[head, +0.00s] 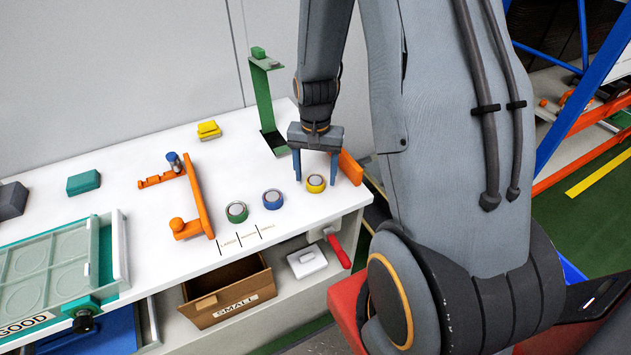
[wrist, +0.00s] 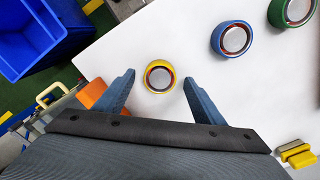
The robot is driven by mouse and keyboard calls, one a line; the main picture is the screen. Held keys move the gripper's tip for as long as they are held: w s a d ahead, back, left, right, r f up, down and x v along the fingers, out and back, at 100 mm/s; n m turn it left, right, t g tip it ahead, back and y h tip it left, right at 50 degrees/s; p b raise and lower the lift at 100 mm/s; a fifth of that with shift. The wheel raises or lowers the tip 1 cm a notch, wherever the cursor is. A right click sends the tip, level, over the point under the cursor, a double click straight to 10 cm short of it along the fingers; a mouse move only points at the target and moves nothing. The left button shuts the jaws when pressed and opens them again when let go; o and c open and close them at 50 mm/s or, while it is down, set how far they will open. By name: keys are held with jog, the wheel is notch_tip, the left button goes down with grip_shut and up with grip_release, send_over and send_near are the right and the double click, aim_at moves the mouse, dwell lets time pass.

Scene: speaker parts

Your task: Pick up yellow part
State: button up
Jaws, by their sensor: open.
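The yellow part (head: 316,184) is a small round ring with a grey centre, lying on the white table near its front right edge. In the wrist view the yellow part (wrist: 160,76) sits between and slightly beyond my fingertips, not touching either. My gripper (head: 317,178) is above the table with its blue fingers pointing down on either side of the part. It also shows in the wrist view (wrist: 158,78), open and empty.
A blue ring (head: 272,199) and a green ring (head: 236,212) stand in a row to the left. An orange block (head: 350,167) is close on the right. An orange fixture (head: 197,200) and a green stand (head: 265,100) rise from the table.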

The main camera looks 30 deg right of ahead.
jog(key=shift+f, duration=0.5)
jog(key=c, duration=1.4)
jog(key=shift+r, duration=0.1)
